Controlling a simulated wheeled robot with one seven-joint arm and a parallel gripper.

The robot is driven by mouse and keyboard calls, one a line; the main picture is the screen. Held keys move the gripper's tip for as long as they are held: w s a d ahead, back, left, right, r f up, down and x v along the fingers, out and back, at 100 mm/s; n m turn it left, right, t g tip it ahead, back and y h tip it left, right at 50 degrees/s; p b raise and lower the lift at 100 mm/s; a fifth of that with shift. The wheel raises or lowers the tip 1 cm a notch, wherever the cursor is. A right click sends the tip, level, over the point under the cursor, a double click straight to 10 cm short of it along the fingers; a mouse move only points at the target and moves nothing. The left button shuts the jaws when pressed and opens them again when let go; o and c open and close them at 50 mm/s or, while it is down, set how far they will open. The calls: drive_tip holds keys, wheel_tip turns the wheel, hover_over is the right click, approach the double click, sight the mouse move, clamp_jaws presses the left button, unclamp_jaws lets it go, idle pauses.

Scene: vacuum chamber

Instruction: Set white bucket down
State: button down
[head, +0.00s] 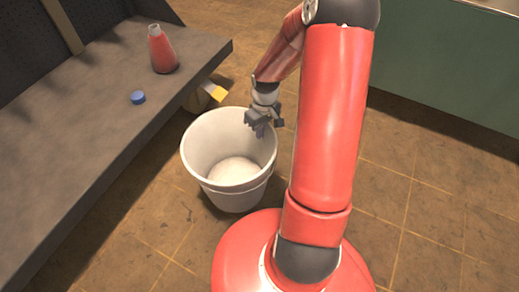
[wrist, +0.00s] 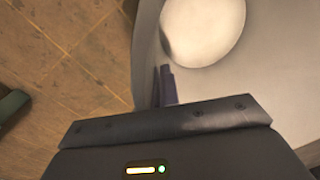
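The white bucket (head: 229,195) is upright and empty beside the dark bench, just in front of my red base. It is at or close above the floor; I cannot tell whether its bottom touches. My gripper (head: 261,130) is at the bucket's right rim, pointing down. In the wrist view, the bucket (wrist: 260,75) fills the right side, with its pale round bottom at the top. My gripper's fingers (wrist: 164,85) are close together at the bucket's wall and look shut on it. The exact contact is partly hidden.
A dark grey bench (head: 70,150) runs along the left, with a red flask (head: 162,52) and a blue cap (head: 137,97) on it. A yellow-and-white object (head: 212,91) is by the bench behind the bucket. A green cabinet (head: 440,60) stands back right. Tiled floor (head: 430,190) at right is clear.

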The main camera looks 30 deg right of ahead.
drive_tip(key=shift+f+b, duration=0.8)
drive_tip(key=shift+f, duration=3.2)
drive_tip(key=shift+f, duration=0.15)
drive_tip(key=c, duration=1.6)
unclamp_jaws()
drive_tip(key=shift+c, duration=0.2)
wheel_tip(320, 180, up, 30)
drive_tip(key=m+t+h+p, duration=0.2)
drive_tip(key=t+p, duration=0.1)
hover_over(261, 145)
drive_tip(key=s+a, duration=0.6)
drive_tip(key=s+a+r+t, duration=0.1)
drive_tip(key=s+a+r, duration=0.1)
drive_tip(key=s, duration=0.3)
drive_tip(key=s+a+r+m+t+y, duration=0.1)
drive_tip(key=s+a+r, duration=0.2)
drive_tip(key=s+r, duration=0.2)
drive_tip(key=shift+s+a+r+t, duration=0.15)
drive_tip(key=shift+s+t, duration=0.25)
drive_tip(key=shift+s, duration=0.25)
